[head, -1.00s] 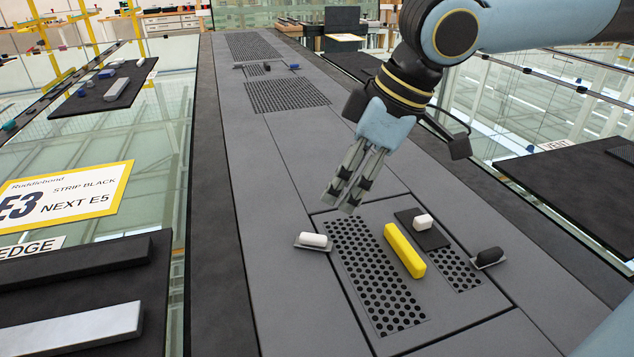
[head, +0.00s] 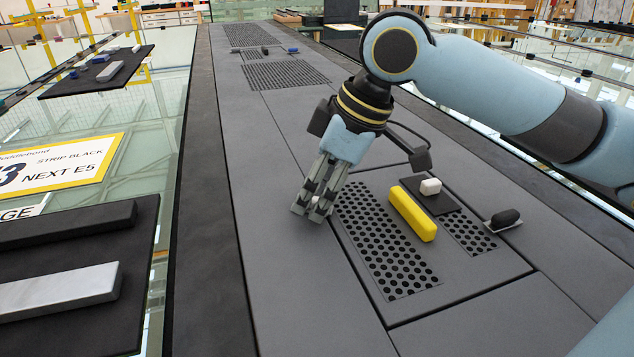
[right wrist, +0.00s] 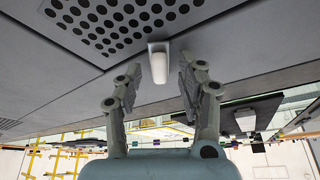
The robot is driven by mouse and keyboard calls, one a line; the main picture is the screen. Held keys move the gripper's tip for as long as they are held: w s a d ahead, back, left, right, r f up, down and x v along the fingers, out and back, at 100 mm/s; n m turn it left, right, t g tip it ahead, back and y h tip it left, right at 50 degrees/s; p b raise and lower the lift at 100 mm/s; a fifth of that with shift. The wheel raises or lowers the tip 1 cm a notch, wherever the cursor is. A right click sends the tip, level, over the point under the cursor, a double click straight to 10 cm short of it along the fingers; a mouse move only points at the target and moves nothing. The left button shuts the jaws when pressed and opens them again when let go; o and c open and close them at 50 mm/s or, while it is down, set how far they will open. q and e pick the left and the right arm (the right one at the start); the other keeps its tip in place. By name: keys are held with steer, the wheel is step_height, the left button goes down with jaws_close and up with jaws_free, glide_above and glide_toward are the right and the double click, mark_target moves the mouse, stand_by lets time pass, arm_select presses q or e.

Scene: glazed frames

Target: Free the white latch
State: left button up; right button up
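The white latch (right wrist: 158,64) shows in the right wrist view as a small rounded white piece at the edge of the perforated panel. It appears between my right gripper's fingertips (right wrist: 160,76), with visible gaps on both sides, so the fingers are open. In the head view the right gripper (head: 312,208) points down at the panel's left edge and hides the latch. The panel (head: 450,298) carries a yellow bar (head: 412,214) and perforated strips. A black latch (head: 505,218) sits at its right edge. My left gripper is not in view.
A white block (head: 430,186) sits on a dark plate (head: 446,206) beside the yellow bar. At left, a dark bar (head: 65,224) and a pale bar (head: 60,292) lie on a separate board. The grey deck left of the gripper is clear.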

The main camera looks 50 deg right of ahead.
jaws_close()
stand_by(0.9)
steer(key=shift+a+r+m+p, duration=0.1)
steer(key=shift+r+m+p, duration=0.1)
steer(key=shift+m+p, duration=0.6)
steer(key=m+h+p, duration=0.1)
steer(key=m+p, duration=0.2)
steer(key=p, duration=0.1)
steer(key=m+h+p, duration=0.1)
steer(key=m+p, duration=0.1)
steer(key=p, duration=0.3)
steer(key=m+h+p, duration=0.1)
steer(key=m+p, duration=0.2)
steer(key=p, duration=0.2)
steer(key=shift+a+r+m+h, duration=0.1)
steer(key=shift+a+m+h, duration=0.2)
steer(key=shift+h, duration=0.1)
steer(key=shift+f+m+h+p, duration=0.2)
steer(key=shift+m+h+p, duration=0.1)
steer(key=shift+m+p, duration=0.7)
